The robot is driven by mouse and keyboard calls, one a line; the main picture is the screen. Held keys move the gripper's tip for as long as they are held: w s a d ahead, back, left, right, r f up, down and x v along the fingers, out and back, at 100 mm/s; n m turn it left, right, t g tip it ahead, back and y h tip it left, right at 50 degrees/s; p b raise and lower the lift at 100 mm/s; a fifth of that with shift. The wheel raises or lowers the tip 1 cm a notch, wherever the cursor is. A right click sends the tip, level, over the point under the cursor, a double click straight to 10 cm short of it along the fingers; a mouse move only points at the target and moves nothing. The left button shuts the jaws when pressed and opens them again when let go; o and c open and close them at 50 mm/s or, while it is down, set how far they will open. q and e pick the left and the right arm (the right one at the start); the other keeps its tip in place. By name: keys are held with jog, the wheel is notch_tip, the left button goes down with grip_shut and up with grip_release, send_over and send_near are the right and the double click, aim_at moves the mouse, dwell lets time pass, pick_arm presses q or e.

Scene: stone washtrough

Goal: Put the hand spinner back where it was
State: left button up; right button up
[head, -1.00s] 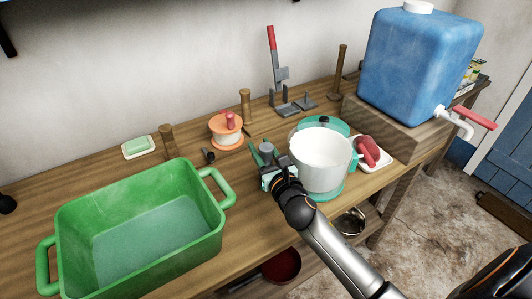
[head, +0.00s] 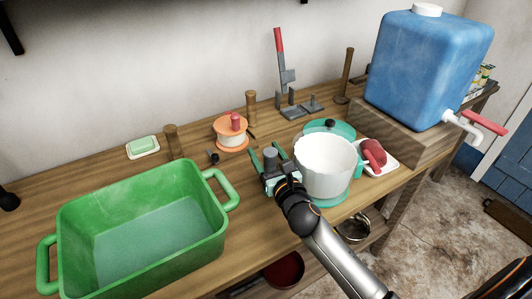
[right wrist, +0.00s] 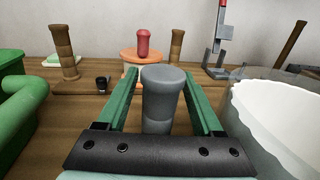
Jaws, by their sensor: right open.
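What I take to be the hand spinner is a white tub (head: 326,172) with a teal base and side handle, upright near the bench's front edge; its rim also shows in the right wrist view (right wrist: 275,120). A grey post (right wrist: 160,98) stands close to its left; whether the two are joined is hidden. My right gripper (head: 269,158) is open, its green fingers on both sides of the post with gaps, as the right wrist view (right wrist: 162,88) shows. My left gripper is not in view.
A teal lid (head: 330,129) with a black knob lies behind the tub. A red object on a white tray (head: 388,165) sits to its right. A green basin (head: 75,235) fills the left. An orange-and-white spool (head: 231,133) and wooden posts stand behind. A blue tank (head: 425,65) stands far right.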

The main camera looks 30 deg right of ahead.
jog(key=shift+r, duration=0.15)
jog(key=shift+s, duration=0.25)
jog(key=s, duration=1.1)
jog(key=shift+s+a, duration=0.2)
jog(key=shift+a, duration=0.25)
jog(key=shift+f, duration=0.2)
